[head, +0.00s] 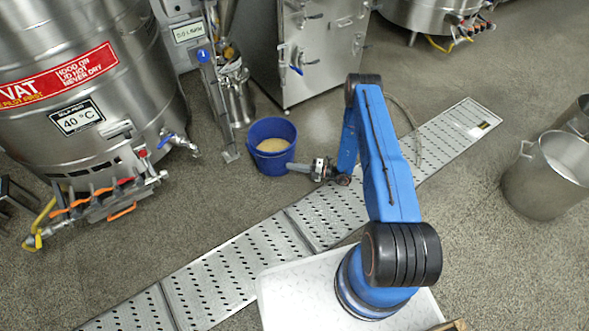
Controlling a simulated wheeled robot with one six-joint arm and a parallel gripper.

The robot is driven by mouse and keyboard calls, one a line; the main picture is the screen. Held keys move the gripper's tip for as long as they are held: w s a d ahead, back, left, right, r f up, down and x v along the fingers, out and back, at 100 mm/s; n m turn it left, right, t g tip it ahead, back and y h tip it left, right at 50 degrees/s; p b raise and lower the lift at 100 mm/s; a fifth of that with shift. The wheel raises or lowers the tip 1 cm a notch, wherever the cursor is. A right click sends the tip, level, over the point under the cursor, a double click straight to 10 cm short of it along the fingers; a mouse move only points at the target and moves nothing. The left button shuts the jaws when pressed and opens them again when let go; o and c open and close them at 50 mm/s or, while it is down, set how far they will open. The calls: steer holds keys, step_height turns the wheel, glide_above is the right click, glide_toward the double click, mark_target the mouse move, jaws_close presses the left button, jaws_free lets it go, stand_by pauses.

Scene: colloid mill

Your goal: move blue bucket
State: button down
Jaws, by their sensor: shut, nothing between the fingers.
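The blue bucket (261,160) stands upright on the grey floor left of the picture's middle, with a tan, grainy filling inside. My gripper (291,167) is at the end of the blue arm, at the bucket's right side. It is shut with nothing held, and its tip is at or very near the bucket's wall. I cannot tell whether it touches. The fingers are small and pale in this view.
A perforated metal floor strip (320,215) runs diagonally right of the bucket. A large steel vat (75,45) with valves stands left, a steel cabinet (310,75) behind. Steel pots (540,185) stand far right.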

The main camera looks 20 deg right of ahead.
glide_toward(263, 140)
steer(key=x, duration=0.5)
steer(key=shift+a+r, duration=0.1)
steer(key=shift+r, duration=0.1)
steer(key=shift+s, duration=0.15)
